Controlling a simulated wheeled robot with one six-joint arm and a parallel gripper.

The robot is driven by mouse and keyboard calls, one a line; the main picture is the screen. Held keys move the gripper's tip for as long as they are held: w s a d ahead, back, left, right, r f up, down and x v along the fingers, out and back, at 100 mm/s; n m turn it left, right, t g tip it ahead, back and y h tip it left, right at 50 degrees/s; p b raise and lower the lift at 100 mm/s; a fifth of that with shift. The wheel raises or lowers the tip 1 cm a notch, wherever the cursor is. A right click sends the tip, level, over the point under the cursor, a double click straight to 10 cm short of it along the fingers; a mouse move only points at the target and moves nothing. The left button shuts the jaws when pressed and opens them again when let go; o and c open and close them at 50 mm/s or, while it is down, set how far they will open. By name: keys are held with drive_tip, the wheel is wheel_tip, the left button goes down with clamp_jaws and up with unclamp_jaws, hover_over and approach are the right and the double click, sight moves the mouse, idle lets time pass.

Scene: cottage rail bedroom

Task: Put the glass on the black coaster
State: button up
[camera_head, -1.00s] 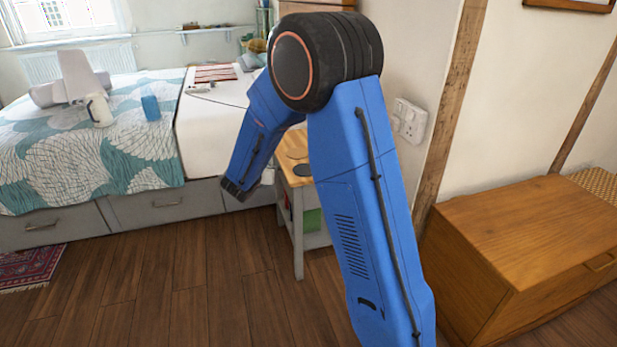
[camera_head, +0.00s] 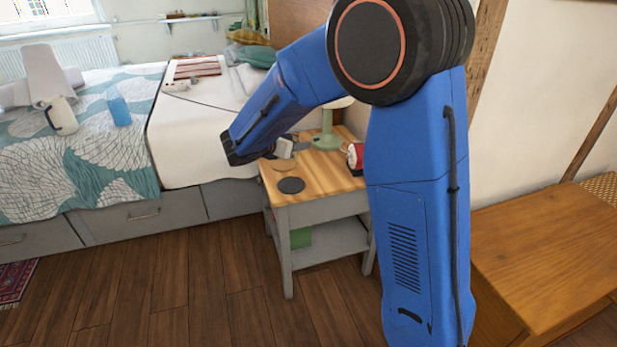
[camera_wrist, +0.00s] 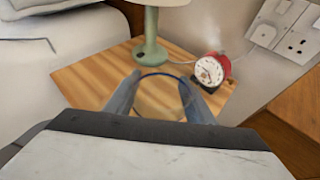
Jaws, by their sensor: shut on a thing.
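My gripper (camera_wrist: 160,98) is shut on a clear glass. The thin blue-tinted rim of the glass (camera_wrist: 163,75) shows between the two fingers in the wrist view, with the wooden tabletop seen through it. In the head view my gripper (camera_head: 290,146) is partly hidden by my arm, above the back left part of the bedside table (camera_head: 330,182). The glass cannot be made out there. The black coaster (camera_head: 291,185) lies flat and bare near the table's front left edge, in front of the gripper. The wrist view does not show it.
A tan coaster (camera_head: 283,165) lies behind the black one. A green lamp (camera_wrist: 151,50) and a red alarm clock (camera_wrist: 211,70) stand at the back of the table. The bed (camera_head: 185,130) is left of the table and the wall with sockets is right.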

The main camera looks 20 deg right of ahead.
drive_tip(key=f, duration=0.2)
drive_tip(key=s+f, duration=0.1)
drive_tip(key=f, duration=0.2)
drive_tip(key=shift+s+f, duration=0.1)
drive_tip(key=shift+f, duration=0.15)
drive_tip(key=shift+w+d+f, duration=0.1)
drive_tip(key=shift+w+f, duration=0.05)
drive_tip(key=shift+f, duration=0.95)
drive_tip(key=shift+w+f, duration=0.1)
drive_tip(key=shift+f, duration=0.95)
drive_tip(key=shift+f, duration=0.15)
drive_tip(key=o, duration=1.3)
drive_tip(key=shift+c, duration=0.2)
